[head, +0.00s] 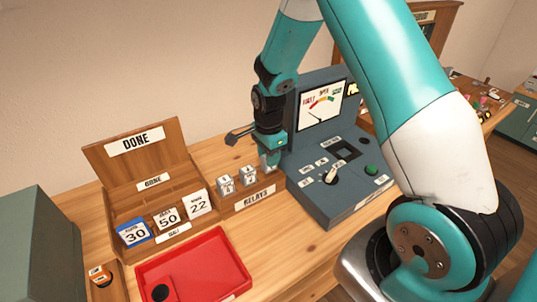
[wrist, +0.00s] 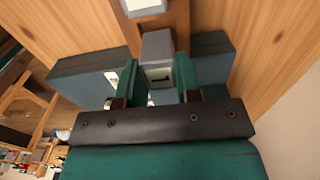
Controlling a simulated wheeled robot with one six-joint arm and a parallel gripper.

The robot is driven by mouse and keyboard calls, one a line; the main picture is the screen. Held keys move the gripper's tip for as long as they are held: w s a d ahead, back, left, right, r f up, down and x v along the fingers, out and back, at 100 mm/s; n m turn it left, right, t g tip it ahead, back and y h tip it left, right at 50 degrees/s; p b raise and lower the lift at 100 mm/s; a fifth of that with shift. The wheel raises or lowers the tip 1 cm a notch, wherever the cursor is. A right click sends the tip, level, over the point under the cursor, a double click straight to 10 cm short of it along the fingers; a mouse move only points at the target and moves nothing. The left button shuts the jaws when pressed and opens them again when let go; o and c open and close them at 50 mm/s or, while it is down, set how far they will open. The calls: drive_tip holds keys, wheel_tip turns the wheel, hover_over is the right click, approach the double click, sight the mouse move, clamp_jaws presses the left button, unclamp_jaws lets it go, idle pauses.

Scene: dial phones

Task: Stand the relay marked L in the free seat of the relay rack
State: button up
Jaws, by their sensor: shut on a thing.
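My gripper (head: 270,152) is at the right end of the wooden relay rack (head: 257,199), pointing down. It is shut on a grey relay (head: 269,161), whose lower part shows just below the fingers. In the wrist view the relay (wrist: 157,45) sits between the two green fingers (wrist: 160,82), with a white label bearing a dark mark that looks like an L. Two other grey relays, one at the left (head: 226,186) and one in the middle (head: 249,175), stand in the rack. I cannot tell whether the held relay touches the seat's bottom.
A blue-grey console (head: 335,207) with a dial screen, knob and green button stands close right of the rack. The wooden DONE box (head: 112,217) with numbered cards is at left. A red tray (head: 215,250) lies in front. Bare table shows right of the tray.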

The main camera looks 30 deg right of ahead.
drive_tip(key=shift+f+b, duration=0.45)
drive_tip(key=shift+f, duration=0.25)
drive_tip(key=o, duration=1.3)
drive_tip(key=shift+c, duration=0.2)
drive_tip(key=shift+r, duration=0.15)
drive_tip(key=shift+r+p, duration=3.05)
drive_tip(key=shift+r, duration=0.6)
drive_tip(key=shift+r, duration=0.1)
drive_tip(key=shift+r+p, duration=1.6)
drive_tip(key=shift+r, duration=0.3)
